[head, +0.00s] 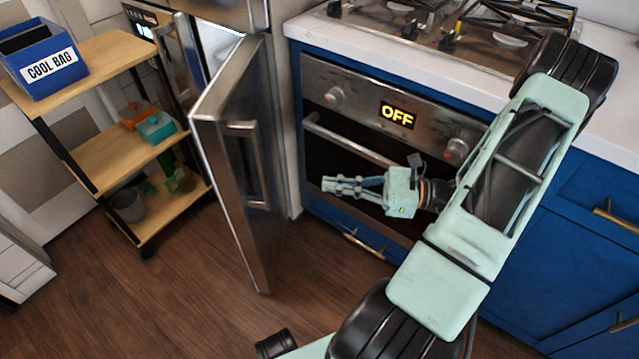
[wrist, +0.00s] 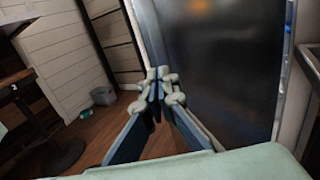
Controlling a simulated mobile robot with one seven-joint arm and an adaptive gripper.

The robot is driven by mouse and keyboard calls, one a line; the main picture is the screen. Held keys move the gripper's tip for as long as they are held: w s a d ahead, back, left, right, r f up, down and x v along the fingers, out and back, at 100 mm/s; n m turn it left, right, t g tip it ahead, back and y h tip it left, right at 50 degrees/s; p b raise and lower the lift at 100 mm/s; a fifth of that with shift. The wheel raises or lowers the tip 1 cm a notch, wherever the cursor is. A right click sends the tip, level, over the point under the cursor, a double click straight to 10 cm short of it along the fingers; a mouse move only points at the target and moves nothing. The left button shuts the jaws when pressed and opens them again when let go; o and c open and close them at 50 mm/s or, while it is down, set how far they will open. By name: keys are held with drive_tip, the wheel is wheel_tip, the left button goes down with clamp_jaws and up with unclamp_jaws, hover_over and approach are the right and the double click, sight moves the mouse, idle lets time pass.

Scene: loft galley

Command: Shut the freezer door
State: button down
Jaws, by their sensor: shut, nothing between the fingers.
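The freezer door (head: 228,180) is a tall stainless steel panel standing open in the head view, swung out from the steel cabinet. Its vertical bar handle (head: 262,165) is on the face turned toward my gripper. A narrow bright strip of the freezer interior (head: 218,42) shows behind the door's top. My gripper (head: 326,185) is shut and empty, in front of the oven, to the right of the door and pointing left toward it. In the wrist view the closed fingertips (wrist: 160,76) overlap the left edge of a large dark panel (wrist: 220,60), which appears to be the door. Contact is not visible.
The oven (head: 350,140) with an "OFF" display is behind my gripper. A wooden shelf cart (head: 100,165) with a blue cool bag (head: 40,60) stands left of the door. The wood floor (head: 190,300) in front is clear.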

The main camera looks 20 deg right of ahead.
sight(266, 179)
drive_tip(key=b+x, duration=0.2)
drive_tip(key=x, duration=1)
drive_tip(key=shift+a, duration=0.25)
